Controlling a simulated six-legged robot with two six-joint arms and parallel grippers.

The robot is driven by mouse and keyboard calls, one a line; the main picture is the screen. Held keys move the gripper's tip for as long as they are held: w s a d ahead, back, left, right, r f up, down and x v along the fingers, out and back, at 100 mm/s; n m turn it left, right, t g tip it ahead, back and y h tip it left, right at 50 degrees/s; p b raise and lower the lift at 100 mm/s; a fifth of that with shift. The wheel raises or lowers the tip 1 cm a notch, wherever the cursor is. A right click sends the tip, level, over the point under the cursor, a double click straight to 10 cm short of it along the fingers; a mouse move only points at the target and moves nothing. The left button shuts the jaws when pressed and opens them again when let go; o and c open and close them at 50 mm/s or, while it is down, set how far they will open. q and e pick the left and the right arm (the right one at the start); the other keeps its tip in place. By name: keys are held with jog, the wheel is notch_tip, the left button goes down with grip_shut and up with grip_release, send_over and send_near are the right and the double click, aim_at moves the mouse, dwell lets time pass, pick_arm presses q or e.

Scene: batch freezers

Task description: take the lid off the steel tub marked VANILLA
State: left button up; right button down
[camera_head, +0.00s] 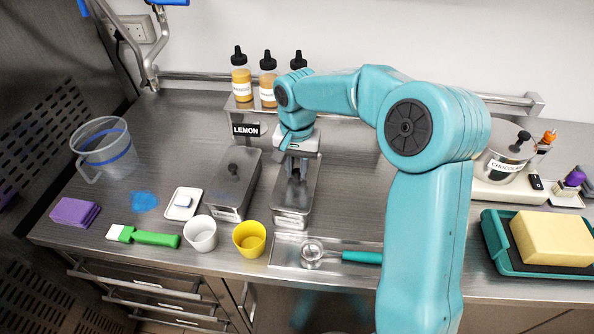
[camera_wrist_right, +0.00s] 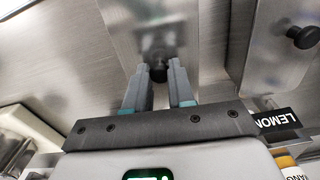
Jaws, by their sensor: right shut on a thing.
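A steel tub (camera_head: 291,218) with a flat steel lid stands in the middle of the counter, under my right gripper. My right gripper (camera_head: 296,170) points down and is shut on the black lid knob (camera_wrist_right: 159,74). The lid (camera_wrist_right: 140,30) shows around the knob in the right wrist view. It looks seated on the tub, but I cannot tell whether there is a small gap. My left gripper is not in view.
A lidded tub (camera_head: 232,180) by the LEMON sign (camera_head: 246,129) stands close on the left. A white cup (camera_head: 200,236), yellow cup (camera_head: 249,240) and tray with scoop (camera_head: 285,252) are in front. Sauce bottles (camera_head: 241,80) stand behind.

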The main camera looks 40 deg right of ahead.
aim_at(296, 171)
notch_tip(296, 171, up, 20)
jog(key=p, duration=0.2)
jog(key=shift+f, duration=0.25)
